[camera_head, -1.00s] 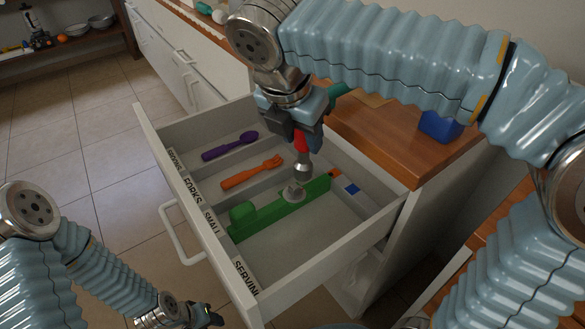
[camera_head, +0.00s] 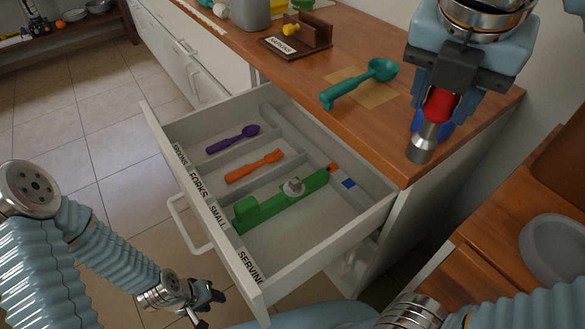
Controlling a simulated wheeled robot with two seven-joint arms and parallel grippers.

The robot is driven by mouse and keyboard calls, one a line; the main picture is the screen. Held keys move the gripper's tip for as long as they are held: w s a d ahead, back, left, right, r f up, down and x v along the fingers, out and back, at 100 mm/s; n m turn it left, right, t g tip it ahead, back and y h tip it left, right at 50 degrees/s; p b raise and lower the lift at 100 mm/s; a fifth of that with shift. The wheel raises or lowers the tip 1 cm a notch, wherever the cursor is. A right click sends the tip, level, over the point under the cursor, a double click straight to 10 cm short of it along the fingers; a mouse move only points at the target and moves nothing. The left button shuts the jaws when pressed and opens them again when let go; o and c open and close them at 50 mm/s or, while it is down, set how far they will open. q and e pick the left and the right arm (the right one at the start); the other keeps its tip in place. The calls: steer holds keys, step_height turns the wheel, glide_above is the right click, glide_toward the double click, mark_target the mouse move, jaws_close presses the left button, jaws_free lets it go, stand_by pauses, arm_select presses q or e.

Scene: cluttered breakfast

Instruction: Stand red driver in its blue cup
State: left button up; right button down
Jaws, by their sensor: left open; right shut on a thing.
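The red driver (camera_head: 440,104) points downward at a slight tilt, with its thick grey metal end (camera_head: 424,142) lowest. My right gripper (camera_head: 443,92) is shut on its red part, over the wooden counter's right end. The blue cup (camera_head: 447,131) is mostly hidden behind the driver and gripper; only blue bits show on either side. The driver's metal end overlaps the counter's front edge in the picture, in front of the cup and not visibly inside it. My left gripper (camera_head: 205,304) is open and empty at the lower left, outside the drawer.
The open drawer (camera_head: 324,268) holds a purple spoon (camera_head: 232,140), an orange fork (camera_head: 254,167) and a green tool (camera_head: 280,200). On the counter lie a teal scoop (camera_head: 360,83) and a wooden napkin holder (camera_head: 300,38). A grey basin (camera_head: 555,250) is at the right.

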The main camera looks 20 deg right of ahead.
steer(key=w+d, duration=1)
steer(key=d, duration=0.2)
steer(key=shift+w+f, duration=0.2)
steer(key=shift+f, duration=0.15)
arm_select(q)
steer(key=shift+d, duration=0.15)
arm_select(e)
steer(key=shift+d, duration=0.1)
arm_select(q)
steer(key=shift+s+d+h, duration=0.15)
steer(key=shift+s+d, duration=0.1)
steer(key=shift+d, duration=0.3)
steer(key=shift+s+d+h, duration=0.15)
steer(key=shift+s+d, duration=0.05)
steer(key=shift+d, duration=0.35)
steer(key=shift+f, duration=0.15)
arm_select(e)
steer(key=shift+f, duration=0.15)
arm_select(q)
steer(key=shift+a+f+b, duration=0.1)
steer(key=shift+f+b, duration=0.7)
steer(key=shift+b, duration=0.1)
arm_select(e)
steer(key=shift+f, duration=1.5)
arm_select(q)
steer(key=shift+f+b, duration=0.7)
steer(key=shift+f, duration=0.05)
arm_select(e)
steer(key=shift+f, duration=1.3)
